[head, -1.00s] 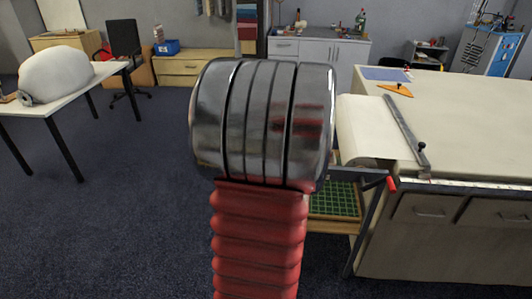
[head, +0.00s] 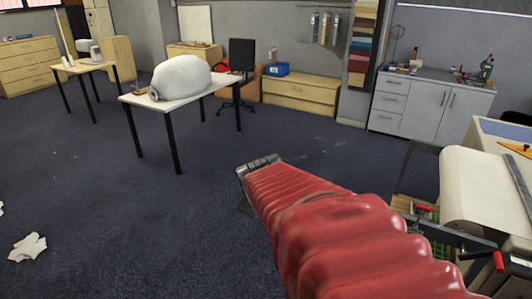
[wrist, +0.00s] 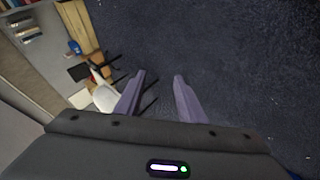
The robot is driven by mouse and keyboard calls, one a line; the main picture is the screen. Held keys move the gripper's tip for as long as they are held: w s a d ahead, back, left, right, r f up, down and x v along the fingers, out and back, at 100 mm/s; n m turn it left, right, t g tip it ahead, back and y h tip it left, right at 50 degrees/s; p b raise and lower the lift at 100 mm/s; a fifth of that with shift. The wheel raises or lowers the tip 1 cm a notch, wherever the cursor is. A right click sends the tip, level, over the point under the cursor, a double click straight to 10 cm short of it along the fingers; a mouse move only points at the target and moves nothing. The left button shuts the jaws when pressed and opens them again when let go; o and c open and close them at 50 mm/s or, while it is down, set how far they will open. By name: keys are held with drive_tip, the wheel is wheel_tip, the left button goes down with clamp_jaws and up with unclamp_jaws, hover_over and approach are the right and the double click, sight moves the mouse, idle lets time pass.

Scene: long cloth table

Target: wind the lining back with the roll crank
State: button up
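The cream roll of lining (head: 478,190) hangs over the near left end of the long cloth table, at the right of the head view. A crank with a red handle (head: 498,261) sits below its front end, at the lower right. My red arm reaches away from the camera to the left of the roll. My gripper (wrist: 158,80) shows in the wrist view with its two purple fingers apart and nothing between them, over bare carpet. The fingertips are not clear in the head view. The crank and the lining are not in the wrist view.
A second red part (head: 423,209) shows on the dark frame beside the roll. A white table (head: 205,92) with a white bulky form (head: 181,76) stands back left. Crumpled white cloth (head: 27,247) lies on the floor. The carpet between is clear.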

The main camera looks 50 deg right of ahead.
drive_tip(key=s+a+m+y, duration=0.1)
drive_tip(key=s+a+y, duration=0.2)
drive_tip(key=a, duration=1)
drive_tip(key=s+a+m+g+y, duration=0.1)
drive_tip(key=s+a, duration=0.4)
drive_tip(key=a, duration=0.9)
drive_tip(key=shift+s+a+m+y, duration=0.25)
drive_tip(key=shift+m+y, duration=0.45)
drive_tip(key=shift+y, duration=0.3)
drive_tip(key=shift+d, duration=0.1)
drive_tip(key=shift+c, duration=0.6)
